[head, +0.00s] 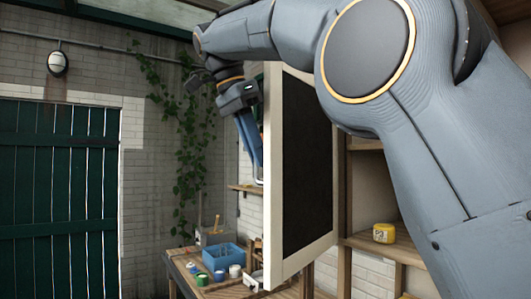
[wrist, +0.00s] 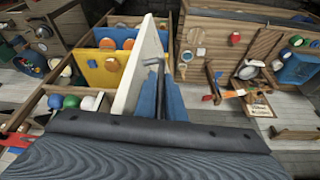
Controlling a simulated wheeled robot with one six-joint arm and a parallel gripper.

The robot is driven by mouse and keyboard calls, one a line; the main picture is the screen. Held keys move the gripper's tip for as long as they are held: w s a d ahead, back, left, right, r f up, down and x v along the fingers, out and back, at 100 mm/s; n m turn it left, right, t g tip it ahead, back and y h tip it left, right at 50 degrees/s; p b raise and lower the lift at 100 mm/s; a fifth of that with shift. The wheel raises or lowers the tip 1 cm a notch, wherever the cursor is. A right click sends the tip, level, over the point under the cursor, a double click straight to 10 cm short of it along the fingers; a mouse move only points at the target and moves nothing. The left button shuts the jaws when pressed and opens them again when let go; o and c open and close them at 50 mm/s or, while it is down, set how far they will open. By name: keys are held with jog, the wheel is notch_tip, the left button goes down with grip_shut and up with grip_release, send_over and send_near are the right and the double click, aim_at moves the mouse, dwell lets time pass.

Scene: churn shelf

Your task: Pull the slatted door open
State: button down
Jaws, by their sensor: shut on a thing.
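A door (head: 276,180) with a pale frame and a dark panel stands swung out from the wooden shelf unit; I cannot make out slats on it. In the wrist view its pale edge (wrist: 137,70) runs away from me, just left of my fingers. My gripper (head: 257,160) is on the door's far side in the head view, partly hidden by the frame. In the wrist view my blue fingers (wrist: 162,98) are shut on a grey bar handle (wrist: 153,63) beside the door. Most of the handle is hidden.
A wooden shelf (head: 400,248) with a yellow jar (head: 384,233) is behind the door at right. A workbench (head: 235,289) with a blue crate (head: 223,257) and small pots stands below my gripper. A green plank door (head: 55,190) is in the left wall.

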jog(key=shift+w+a, duration=0.15)
jog(key=shift+w, duration=0.1)
jog(key=c, duration=2.1)
grip_release()
